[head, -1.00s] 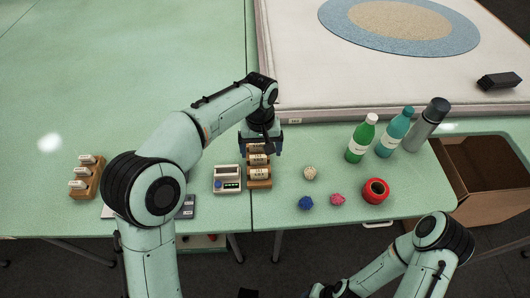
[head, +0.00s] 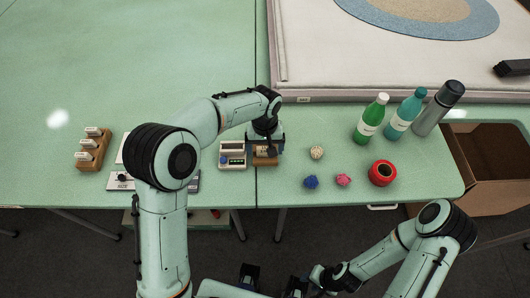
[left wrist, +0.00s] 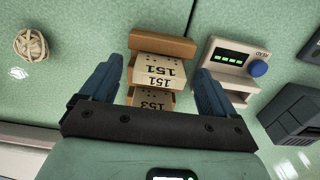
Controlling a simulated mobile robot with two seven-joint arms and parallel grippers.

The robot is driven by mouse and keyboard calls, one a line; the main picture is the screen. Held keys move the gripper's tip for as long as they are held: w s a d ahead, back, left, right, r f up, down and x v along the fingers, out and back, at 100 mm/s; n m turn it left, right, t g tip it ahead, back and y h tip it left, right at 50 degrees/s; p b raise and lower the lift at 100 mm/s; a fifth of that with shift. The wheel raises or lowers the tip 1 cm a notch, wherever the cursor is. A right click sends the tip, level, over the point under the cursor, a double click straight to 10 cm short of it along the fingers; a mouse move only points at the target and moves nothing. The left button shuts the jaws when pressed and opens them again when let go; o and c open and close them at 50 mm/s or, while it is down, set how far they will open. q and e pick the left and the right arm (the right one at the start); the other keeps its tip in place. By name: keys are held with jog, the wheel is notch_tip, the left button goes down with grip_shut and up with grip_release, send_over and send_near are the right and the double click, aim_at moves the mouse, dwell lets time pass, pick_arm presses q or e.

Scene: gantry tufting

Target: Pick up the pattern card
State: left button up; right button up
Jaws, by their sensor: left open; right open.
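Pattern cards numbered 151 and 153 (left wrist: 160,70) stand in a small wooden rack (left wrist: 162,45), shown in the left wrist view. In the head view the rack (head: 265,161) sits near the table's front edge, largely hidden by my left gripper (head: 265,141). That gripper is open above the rack. In the left wrist view its blue fingers (left wrist: 152,90) are on either side of the cards, with a gap showing; contact cannot be told. My right gripper (head: 274,280) is open and empty at the bottom edge, away from the table.
A counter device (head: 232,155) stands close left of the rack. A cream yarn ball (head: 317,152), blue ball (head: 311,182), pink ball (head: 344,179) and red spool (head: 382,173) lie to the right. Bottles (head: 371,119) stand farther right. Another wooden rack (head: 92,148) is at left.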

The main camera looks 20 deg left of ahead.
pick_arm(q)
jog(key=shift+f, duration=0.55)
jog(key=c, duration=1.1)
